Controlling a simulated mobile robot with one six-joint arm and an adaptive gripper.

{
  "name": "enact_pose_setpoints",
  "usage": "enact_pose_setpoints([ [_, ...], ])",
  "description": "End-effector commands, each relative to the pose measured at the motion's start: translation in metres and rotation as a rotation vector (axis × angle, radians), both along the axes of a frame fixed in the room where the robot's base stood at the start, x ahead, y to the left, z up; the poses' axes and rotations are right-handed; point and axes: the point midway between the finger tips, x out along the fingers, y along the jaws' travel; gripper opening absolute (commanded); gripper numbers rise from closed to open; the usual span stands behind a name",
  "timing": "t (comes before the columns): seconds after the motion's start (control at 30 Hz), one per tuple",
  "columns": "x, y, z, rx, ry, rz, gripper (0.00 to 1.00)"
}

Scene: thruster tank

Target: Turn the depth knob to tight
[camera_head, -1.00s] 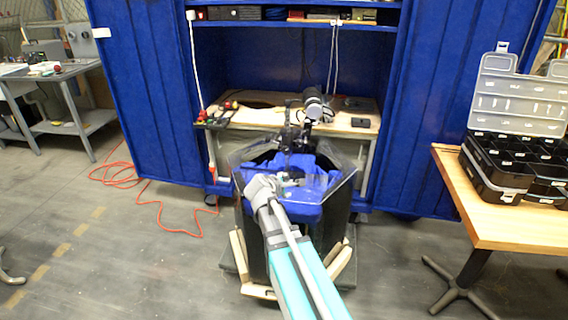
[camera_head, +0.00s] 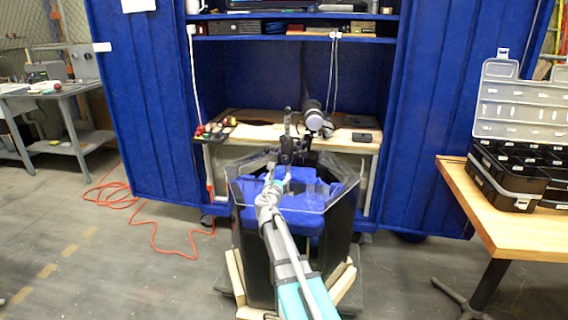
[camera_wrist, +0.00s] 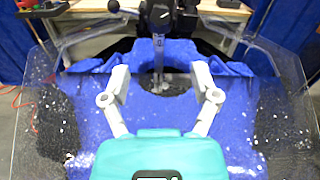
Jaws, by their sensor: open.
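The tank (camera_head: 340,222) is a dark, many-sided tub with clear guards around its rim and blue material inside. A black fixture (camera_head: 287,148) stands at its far side. In the wrist view the fixture (camera_wrist: 160,18) has a dark clamp-like part and a thin metal rod going down into a round gap in the blue. A small black round knob (camera_wrist: 112,6) shows at the top, left of the fixture; I cannot tell if it is the depth knob or how it is set. My gripper (camera_wrist: 160,72) is open and empty, over the tank and short of the fixture.
A clear guard (camera_wrist: 28,110) rises on the left of my gripper and another (camera_wrist: 285,75) on the right. A workbench (camera_head: 350,138) with tools stands behind the tank. A wooden table (camera_head: 500,225) with black organizer boxes (camera_head: 505,175) is at the right.

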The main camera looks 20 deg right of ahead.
Motion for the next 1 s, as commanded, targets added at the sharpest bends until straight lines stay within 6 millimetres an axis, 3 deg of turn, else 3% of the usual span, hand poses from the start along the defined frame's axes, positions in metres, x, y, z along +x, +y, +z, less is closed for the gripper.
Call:
enact_pose_setpoints([
  [0.47,0.015,-0.009,0.000,0.004,-0.001,0.000,0.78],
  [1.0,0.081,-0.051,0.000,0.005,-0.002,0.001,0.78],
])
